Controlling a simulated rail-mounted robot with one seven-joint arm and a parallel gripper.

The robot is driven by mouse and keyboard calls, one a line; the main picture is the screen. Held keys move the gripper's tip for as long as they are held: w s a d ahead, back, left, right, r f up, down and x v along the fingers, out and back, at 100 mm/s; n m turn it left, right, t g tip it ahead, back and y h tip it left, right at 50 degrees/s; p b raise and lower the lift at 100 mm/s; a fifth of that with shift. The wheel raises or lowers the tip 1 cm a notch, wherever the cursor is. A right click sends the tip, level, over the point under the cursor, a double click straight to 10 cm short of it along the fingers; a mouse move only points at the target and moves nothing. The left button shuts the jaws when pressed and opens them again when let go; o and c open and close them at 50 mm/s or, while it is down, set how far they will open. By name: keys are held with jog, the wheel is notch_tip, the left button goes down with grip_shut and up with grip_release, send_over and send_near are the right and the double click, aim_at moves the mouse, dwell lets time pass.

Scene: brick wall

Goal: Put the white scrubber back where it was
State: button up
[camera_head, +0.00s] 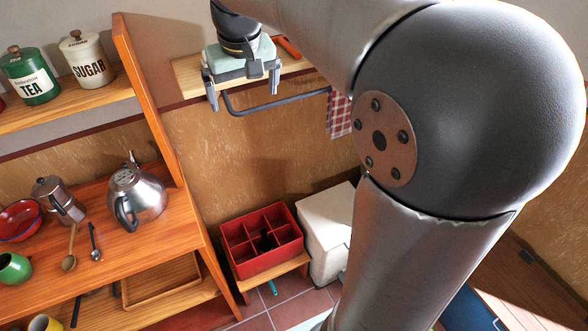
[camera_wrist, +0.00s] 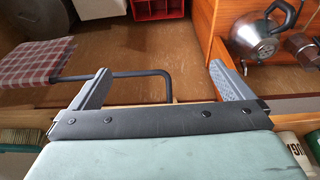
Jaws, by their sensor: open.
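I cannot make out a white scrubber in either view. My gripper (camera_head: 243,96) is open and empty, up at the small wooden wall shelf (camera_head: 188,78) and its dark rail (camera_head: 280,104). In the wrist view the two fingers of my gripper (camera_wrist: 160,74) stand wide apart, with the rail (camera_wrist: 135,73) showing between and beyond them. A red crate with several compartments (camera_head: 268,271) stands low on a small wooden stand. A dark object (camera_head: 266,241) is in one of its compartments. The crate's edge also shows in the wrist view (camera_wrist: 158,14).
A checked cloth (camera_head: 340,113) hangs at the rail's right end. A white bin (camera_head: 327,230) stands right of the crate. The wooden shelf unit (camera_head: 155,105) at left holds a kettle (camera_head: 138,196), a moka pot (camera_head: 58,200) and tins. An orange-red item (camera_head: 288,47) lies behind my gripper.

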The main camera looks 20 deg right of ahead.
jog(key=s+f, duration=0.7)
jog(key=s, duration=0.4)
jog(key=s+f+g, duration=0.1)
jog(key=s+f, duration=0.6)
jog(key=s, duration=0.4)
jog(key=shift+s+d+f+m, duration=0.2)
jog(key=shift+d+f+m, duration=0.1)
jog(key=shift+f, duration=0.1)
notch_tip(320, 180, down, 4)
jog(key=b, duration=0.3)
jog(key=shift+r+g, duration=0.25)
jog(key=shift+g, duration=0.05)
